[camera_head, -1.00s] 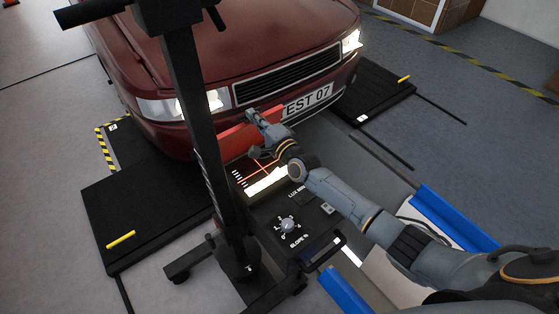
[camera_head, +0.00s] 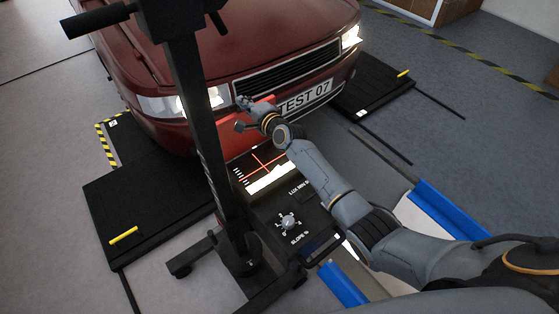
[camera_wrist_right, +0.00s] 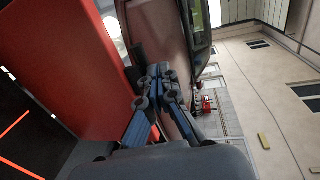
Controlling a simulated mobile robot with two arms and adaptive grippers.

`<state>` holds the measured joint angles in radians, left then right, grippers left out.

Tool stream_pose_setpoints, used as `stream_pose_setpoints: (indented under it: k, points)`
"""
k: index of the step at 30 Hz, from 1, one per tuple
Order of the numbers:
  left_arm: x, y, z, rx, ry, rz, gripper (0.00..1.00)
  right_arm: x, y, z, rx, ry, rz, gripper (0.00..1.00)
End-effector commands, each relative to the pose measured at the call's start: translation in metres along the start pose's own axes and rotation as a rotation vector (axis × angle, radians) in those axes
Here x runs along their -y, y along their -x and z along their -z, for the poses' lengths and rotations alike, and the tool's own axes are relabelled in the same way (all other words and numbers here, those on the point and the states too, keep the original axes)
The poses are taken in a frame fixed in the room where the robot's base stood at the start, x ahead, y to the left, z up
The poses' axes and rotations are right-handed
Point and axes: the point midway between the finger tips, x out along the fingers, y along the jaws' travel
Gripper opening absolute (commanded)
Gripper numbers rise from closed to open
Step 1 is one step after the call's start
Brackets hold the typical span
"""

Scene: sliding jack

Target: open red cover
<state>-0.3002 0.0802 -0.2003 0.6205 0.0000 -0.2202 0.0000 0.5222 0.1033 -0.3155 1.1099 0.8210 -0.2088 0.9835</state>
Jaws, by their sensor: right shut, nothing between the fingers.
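The red cover (camera_head: 264,101) is a flat red panel at the far edge of the tester box, in front of the car's grille. It stands raised, and the screen (camera_head: 262,162) with red cross lines shows below it. My right arm hides part of it. My right gripper (camera_head: 240,112) is shut and empty beside the cover, close to the car front. In the right wrist view the cover (camera_wrist_right: 75,60) fills the left side, and the shut fingers (camera_wrist_right: 156,80) are just right of its edge. I cannot tell whether they touch. My left gripper is not in view.
A black post (camera_head: 200,110) stands left of my right arm. The dark red car (camera_head: 235,45) is close behind the cover. A knob (camera_head: 288,222) sits on the box top. Black plates (camera_head: 150,205) and blue rails (camera_head: 450,215) lie on the floor.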

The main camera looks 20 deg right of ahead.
Motion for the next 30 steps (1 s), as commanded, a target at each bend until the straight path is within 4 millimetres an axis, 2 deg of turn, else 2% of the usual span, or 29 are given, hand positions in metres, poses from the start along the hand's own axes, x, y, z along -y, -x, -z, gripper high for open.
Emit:
stream_pose_setpoints:
  k: [10, 25, 30]
  points:
    - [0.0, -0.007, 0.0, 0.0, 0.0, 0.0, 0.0, 0.002, -0.013, -0.001, 0.001, 0.001, 0.0, 0.0]
    - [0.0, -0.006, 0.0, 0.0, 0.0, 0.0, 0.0, 0.003, -0.014, -0.001, 0.001, 0.0, 0.0, 0.0]
    - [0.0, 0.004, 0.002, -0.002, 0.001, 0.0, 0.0, 0.013, -0.012, -0.002, 0.002, -0.001, 0.001, 0.0]
